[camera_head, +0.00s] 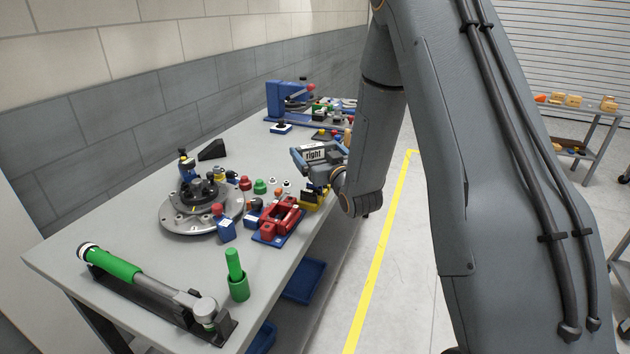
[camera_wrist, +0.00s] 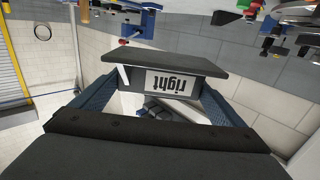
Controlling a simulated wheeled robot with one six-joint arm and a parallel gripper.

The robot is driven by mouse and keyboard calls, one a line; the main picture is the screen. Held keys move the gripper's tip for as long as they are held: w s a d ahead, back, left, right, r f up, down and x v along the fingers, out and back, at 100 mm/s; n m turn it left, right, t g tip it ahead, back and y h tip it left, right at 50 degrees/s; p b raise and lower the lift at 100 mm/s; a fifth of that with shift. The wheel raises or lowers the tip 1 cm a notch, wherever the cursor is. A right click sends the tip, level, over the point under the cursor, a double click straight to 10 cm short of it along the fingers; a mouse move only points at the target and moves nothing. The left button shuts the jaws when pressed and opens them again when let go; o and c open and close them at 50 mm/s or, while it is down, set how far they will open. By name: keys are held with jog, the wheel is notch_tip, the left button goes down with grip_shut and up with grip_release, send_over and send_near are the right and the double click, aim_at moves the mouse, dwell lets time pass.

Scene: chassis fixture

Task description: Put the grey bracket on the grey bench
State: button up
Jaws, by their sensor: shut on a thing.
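My gripper (camera_head: 322,170) is shut on the grey bracket (camera_head: 315,153), a dark grey angled piece with a white label reading "right". In the head view it is at the right side of the grey bench (camera_head: 110,218), by its long edge; I cannot tell whether the bracket touches anything there. In the wrist view the bracket (camera_wrist: 150,62) is between the two blue fingers of my gripper (camera_wrist: 160,88), its label upside down. Its far side is hidden.
A round metal fixture (camera_head: 175,218), a red clamp (camera_head: 279,217), a green-handled tool (camera_head: 125,266) and a green peg (camera_head: 237,280) stand on the bench. Blue bins (camera_head: 304,282) sit below.

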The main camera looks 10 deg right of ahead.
jog(key=f, duration=0.3)
jog(key=shift+a+p, duration=0.4)
jog(key=shift+f+p, duration=0.6)
jog(key=shift+f, duration=1.55)
jog(key=shift+f, duration=0.15)
jog(key=shift+f+b, duration=0.25)
jog(key=shift+b, duration=0.1)
jog(key=o, duration=1.1)
